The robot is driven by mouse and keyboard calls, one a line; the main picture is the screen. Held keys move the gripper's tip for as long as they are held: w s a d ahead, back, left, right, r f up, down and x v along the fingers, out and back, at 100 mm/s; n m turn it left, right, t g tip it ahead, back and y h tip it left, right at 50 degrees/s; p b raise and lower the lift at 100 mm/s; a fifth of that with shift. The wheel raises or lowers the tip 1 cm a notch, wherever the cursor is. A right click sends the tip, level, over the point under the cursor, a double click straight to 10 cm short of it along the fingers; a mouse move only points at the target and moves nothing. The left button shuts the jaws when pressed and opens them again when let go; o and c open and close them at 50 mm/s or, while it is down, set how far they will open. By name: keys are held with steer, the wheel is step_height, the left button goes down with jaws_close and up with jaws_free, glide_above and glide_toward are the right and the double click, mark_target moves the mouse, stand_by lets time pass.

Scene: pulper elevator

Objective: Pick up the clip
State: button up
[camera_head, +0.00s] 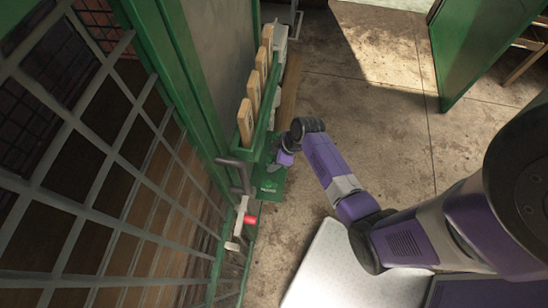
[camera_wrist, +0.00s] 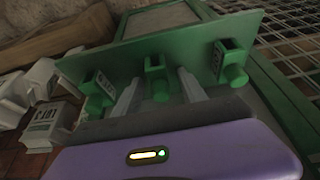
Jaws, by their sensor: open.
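My gripper (camera_wrist: 158,86) is open in the wrist view, its two pale fingers apart and pointing at a green panel (camera_wrist: 240,28). A green holder with a round peg (camera_wrist: 158,88) shows between the fingers; I cannot tell whether they touch it. Similar green holders stand left (camera_wrist: 98,88) and right (camera_wrist: 232,68). Several white clip-like pieces (camera_wrist: 45,120), one with dark lettering, are at the left, outside the fingers. I cannot tell for sure which piece is the clip. In the head view my gripper (camera_head: 284,158) is beside the green panel (camera_head: 270,183), its fingertips too small to judge.
Several wooden blocks (camera_head: 245,122) stand in a row along the green frame (camera_head: 197,110). A metal grid (camera_head: 100,215) fills the left. A white-and-red handle (camera_head: 240,222) sits below the panel. A green door (camera_head: 485,45) stands at upper right; the concrete floor (camera_head: 375,105) between is clear.

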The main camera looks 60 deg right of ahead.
jaws_close()
steer(key=shift+r, duration=0.1)
